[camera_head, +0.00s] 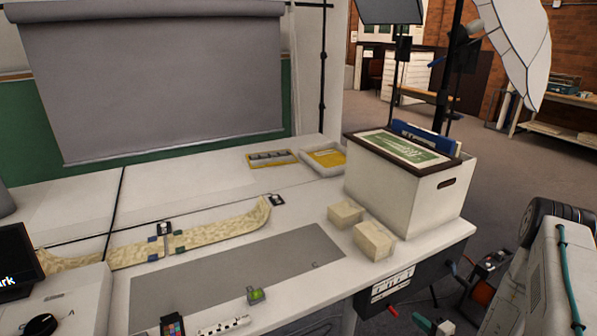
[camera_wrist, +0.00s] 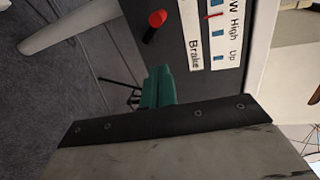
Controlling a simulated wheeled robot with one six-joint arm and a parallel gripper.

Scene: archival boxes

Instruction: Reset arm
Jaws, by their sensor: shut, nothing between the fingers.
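My arm (camera_head: 555,275) stands at the right edge of the head view, beside the table's right end. It is a pale link with a black joint and a teal cable. In the wrist view, my gripper (camera_wrist: 165,122) shows as a dark bolted bar across the lower part, above a pale worn surface. It is shut and holds nothing. How far the gripper is from these handles is unclear.
A white archival box (camera_head: 412,205) with a framed green print on top stands at the table's right end. Two small cartons (camera_head: 374,240) sit before it. A long patterned strip (camera_head: 205,240) lies behind a grey mat (camera_head: 240,275). Open floor (camera_head: 500,185) lies behind the box.

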